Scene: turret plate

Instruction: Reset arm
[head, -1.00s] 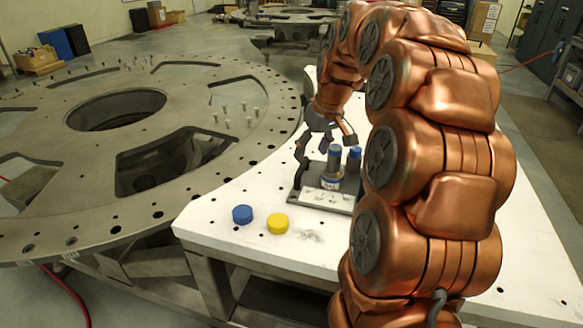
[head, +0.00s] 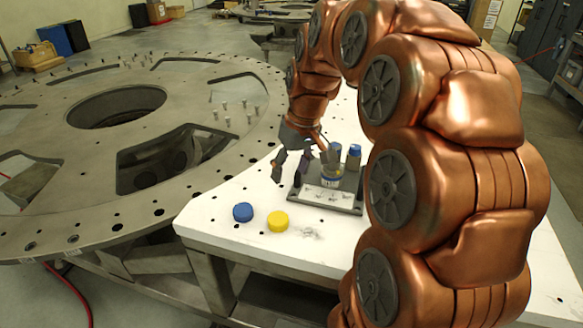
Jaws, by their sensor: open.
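My gripper (head: 298,172) is open and empty. It hangs above the left part of a grey tray (head: 350,208) on the white table, its fingers pointing down. My copper arm arches over from the right side of the view. A bottle with a blue cap (head: 331,170) stands upright on the tray, just right of my gripper. Another blue-capped bottle (head: 354,158) stands behind it to the right, partly hidden by my arm.
A blue lid (head: 243,212) and a yellow lid (head: 278,221) lie on the white table (head: 215,222) at its front left. A large round turret plate (head: 60,190) with bolts and cut-outs fills the left. My arm hides much of the table's right side.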

